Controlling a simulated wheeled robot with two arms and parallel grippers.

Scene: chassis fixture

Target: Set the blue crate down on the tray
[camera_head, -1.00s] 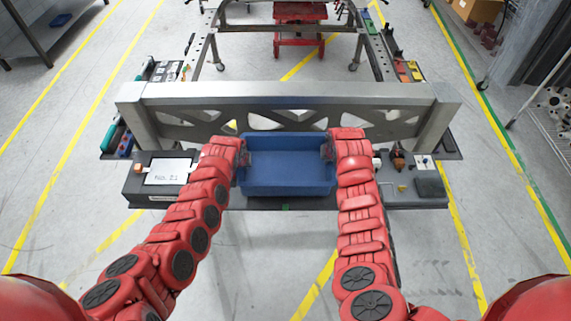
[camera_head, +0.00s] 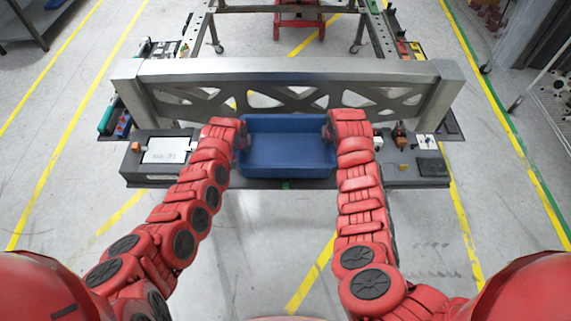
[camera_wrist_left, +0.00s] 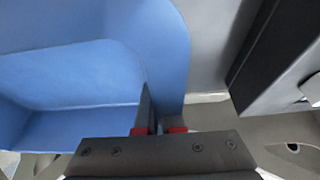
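The blue crate (camera_head: 287,158) is upright, empty and roughly level, between my two arms. It is in front of the grey metal beam and over the dark tray-like ledge (camera_head: 213,180). I cannot tell whether its bottom touches the ledge. My left gripper (camera_head: 240,133) is at the crate's left wall. In the left wrist view, the fingers (camera_wrist_left: 158,125) sit on either side of the blue wall (camera_wrist_left: 165,60), one partly hidden behind it. My right gripper (camera_head: 329,131) is at the crate's right wall and looks closed on it, its fingertips mostly hidden.
The grey beam (camera_head: 290,70) with cut-outs stands just behind the crate. A box with a white label (camera_head: 167,150) is on the ledge to the left. Small parts and a dark block (camera_head: 432,168) lie to the right. The floor in front is clear.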

